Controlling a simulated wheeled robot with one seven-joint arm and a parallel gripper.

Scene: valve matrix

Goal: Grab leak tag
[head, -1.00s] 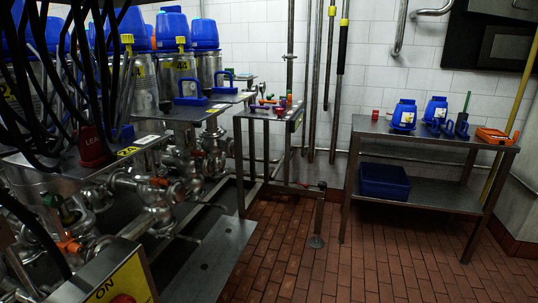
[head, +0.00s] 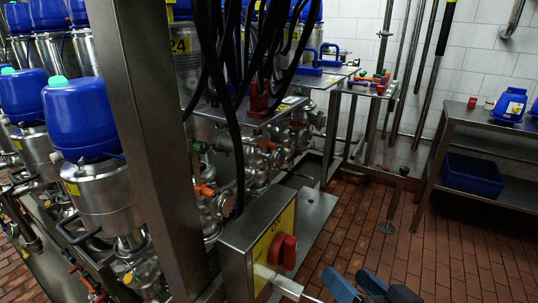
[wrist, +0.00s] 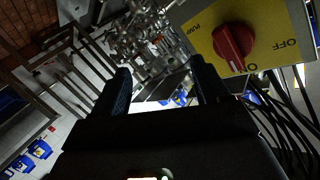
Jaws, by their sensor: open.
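The red leak tag (head: 257,104) stands on the steel valve bench left of centre in the head view. Black hanging cables partly cover it, and its lettering cannot be read now. I cannot make it out in the wrist view. My gripper (head: 351,283) shows at the bottom edge of the head view, with blue fingers apart. It is well in front of and to the right of the tag. In the wrist view the dark fingers (wrist: 163,88) are spread with nothing between them.
A yellow-faced switch box (head: 262,245) with a red knob stands beside my gripper; it also shows close up in the wrist view (wrist: 232,45). A steel post (head: 150,140) crosses the left. Red brick floor (head: 400,245) is open at right, before a steel table (head: 480,122).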

